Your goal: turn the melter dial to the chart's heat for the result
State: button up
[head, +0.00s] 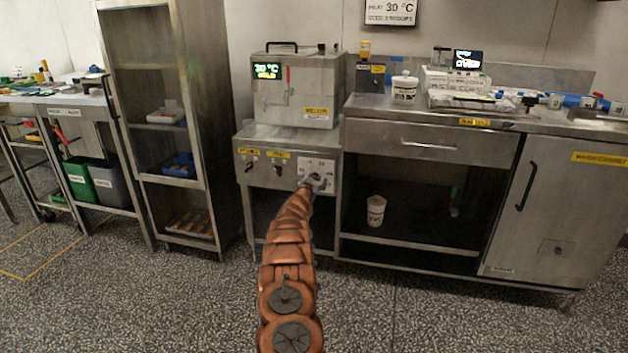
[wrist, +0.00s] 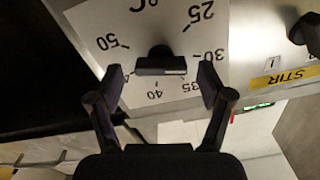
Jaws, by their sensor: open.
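The melter (head: 297,90) is a steel box on a steel stand, with a lit display (head: 266,70) that reads 30 °C above a smaller yellow line. The dial plate (head: 318,164) is on the stand's front, mostly behind my gripper (head: 316,181). In the wrist view the white dial plate (wrist: 105,22) appears upside down, with marks including 25, 30, 35, 40 and 50. The black dial knob (wrist: 160,62) lies between the fingers of my open gripper (wrist: 161,72), with gaps at both sides. Its pointer direction is unclear.
Other switches (head: 262,167) sit left of the dial, and a STIR label (wrist: 292,77) shows in the wrist view. A steel counter (head: 430,115) with tubs and a small screen stands right. A shelf rack (head: 160,65) stands left. The floor in front is clear.

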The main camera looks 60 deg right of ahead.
jog(key=shift+w+d+r, duration=0.1)
jog(key=shift+w+d, duration=0.05)
jog(key=shift+d, duration=0.15)
jog(key=c, duration=1.2)
